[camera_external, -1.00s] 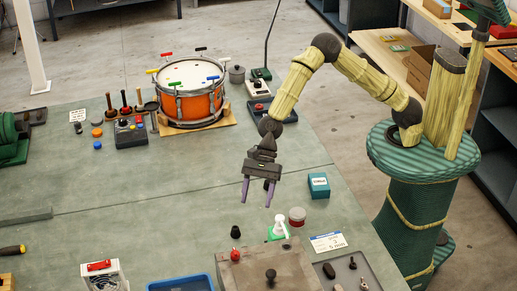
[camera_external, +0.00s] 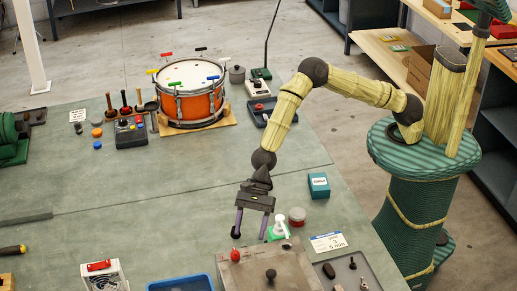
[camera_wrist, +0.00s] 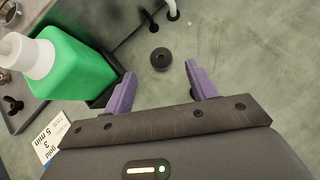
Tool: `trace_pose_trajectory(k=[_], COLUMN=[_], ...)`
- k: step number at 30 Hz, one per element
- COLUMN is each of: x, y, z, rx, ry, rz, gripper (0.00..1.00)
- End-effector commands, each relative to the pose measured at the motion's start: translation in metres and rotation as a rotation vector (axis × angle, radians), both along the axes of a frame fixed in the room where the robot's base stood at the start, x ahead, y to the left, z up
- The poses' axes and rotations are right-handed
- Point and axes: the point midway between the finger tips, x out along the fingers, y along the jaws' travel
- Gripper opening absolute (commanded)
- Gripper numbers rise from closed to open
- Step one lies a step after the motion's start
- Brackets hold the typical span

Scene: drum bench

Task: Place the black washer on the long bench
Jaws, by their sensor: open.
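The black washer (camera_wrist: 161,59) is a small thick dark ring with a centre hole. In the wrist view it lies on the grey-green bench top (camera_wrist: 245,45), just beyond the fingertips and between their lines. In the external view the washer (camera_external: 235,233) is partly hidden by the left finger. My gripper (camera_external: 250,238) points down low over the bench (camera_external: 150,225), its purple fingers apart. In the wrist view my gripper (camera_wrist: 160,74) is open with nothing between its fingers. I cannot tell whether the fingers touch the bench.
A green bottle (camera_wrist: 78,65) with a white cap stands close to one finger. The bench's left middle is clear.

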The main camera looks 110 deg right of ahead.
Motion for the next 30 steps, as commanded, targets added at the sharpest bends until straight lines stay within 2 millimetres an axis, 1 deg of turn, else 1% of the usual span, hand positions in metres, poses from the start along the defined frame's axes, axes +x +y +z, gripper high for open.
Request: trace_pose_trajectory(k=[9, 12, 28, 29, 30], x=[0.015, 0.018, 0.019, 0.019, 0.019], y=[0.024, 0.027, 0.027, 0.027, 0.027], z=[-0.029, -0.034, -0.035, -0.035, -0.035], rx=[0.001, 0.0, 0.0, 0.0, 0.0], ry=[0.003, 0.001, 0.001, 0.001, 0.001], rz=[0.001, 0.001, 0.001, 0.001, 0.001], gripper=[0.57, 0.57, 0.57, 0.53, 0.46])
